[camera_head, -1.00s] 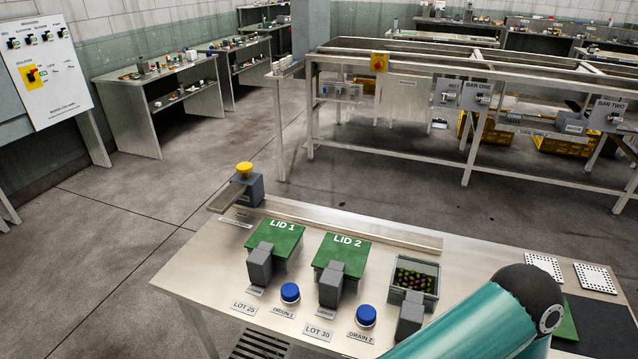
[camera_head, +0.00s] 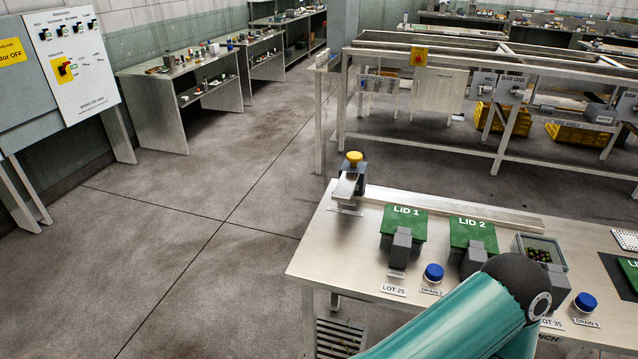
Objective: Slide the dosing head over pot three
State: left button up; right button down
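The dosing head (camera_head: 350,180), a grey block with a yellow knob (camera_head: 354,157) and a metal chute, sits at the left end of a metal rail (camera_head: 455,209) along the back of the bench. Two pots are under green lids, LID 1 (camera_head: 404,222) and LID 2 (camera_head: 473,233). A third, open pot (camera_head: 558,264) to their right holds dark round fruit. It stands apart from the dosing head, with the lidded pots between. A teal arm of mine with a black joint crosses the lower right and hides part of the bench front. Neither gripper is in view.
Blue drain knobs (camera_head: 433,272) and lot labels line the bench (camera_head: 335,248) front. A white control panel (camera_head: 72,62) stands at the left. Side tables (camera_head: 160,117) and a long metal frame (camera_head: 425,142) stand behind. The floor left of the bench is clear.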

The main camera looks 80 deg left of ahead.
aim_at(352, 181)
jog(key=u, duration=0.1)
jog(key=k, duration=1.1)
jog(key=u, duration=1.2)
jog(key=i, duration=1)
